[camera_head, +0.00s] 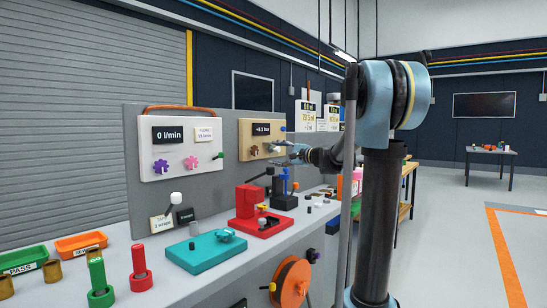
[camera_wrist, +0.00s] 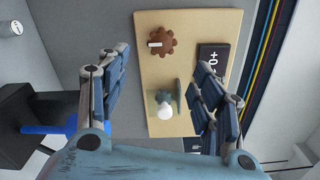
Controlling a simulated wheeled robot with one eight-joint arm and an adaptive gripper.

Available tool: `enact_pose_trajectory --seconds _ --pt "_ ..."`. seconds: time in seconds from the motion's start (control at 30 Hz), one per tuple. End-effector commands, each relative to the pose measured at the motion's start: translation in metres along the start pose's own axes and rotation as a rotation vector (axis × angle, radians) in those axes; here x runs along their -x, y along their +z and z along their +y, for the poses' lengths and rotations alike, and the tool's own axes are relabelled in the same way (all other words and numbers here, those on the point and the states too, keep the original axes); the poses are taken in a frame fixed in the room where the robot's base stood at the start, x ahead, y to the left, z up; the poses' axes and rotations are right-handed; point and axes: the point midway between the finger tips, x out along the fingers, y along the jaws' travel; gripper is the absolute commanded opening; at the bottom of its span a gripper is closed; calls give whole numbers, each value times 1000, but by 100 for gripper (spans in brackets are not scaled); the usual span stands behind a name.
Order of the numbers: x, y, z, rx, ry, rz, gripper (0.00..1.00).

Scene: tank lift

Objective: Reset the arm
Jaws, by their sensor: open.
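My gripper (camera_head: 284,160) is at the end of my arm, out in front of the beige panel in the head view. In the wrist view its two fingers (camera_wrist: 163,88) are spread wide with nothing held between them. The beige panel (camera_head: 245,136) fills the gap between the fingers in the wrist view (camera_wrist: 150,85). On it are a brown knob (camera_wrist: 162,42), a dark display (camera_wrist: 212,57) and a grey-green part with a white round tip (camera_wrist: 165,110). How far the fingers are from the panel is hard to tell.
The bench (camera_head: 140,293) carries a teal fixture (camera_head: 205,252), a red fixture (camera_head: 262,226), a green tray (camera_head: 22,260) and an orange tray (camera_head: 80,244). A white panel (camera_head: 180,165) with knobs is left of the beige one. Open floor lies at right.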

Motion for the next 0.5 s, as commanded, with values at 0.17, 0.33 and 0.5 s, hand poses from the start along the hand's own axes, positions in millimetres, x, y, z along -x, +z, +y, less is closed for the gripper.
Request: enact_pose_trajectory --seconds 0.17,0.33,0.5 --pt "1 0 0 0 0 0 60" --pt "2 2 2 5 6 0 60" --pt "18 23 27 78 87 -9 60"
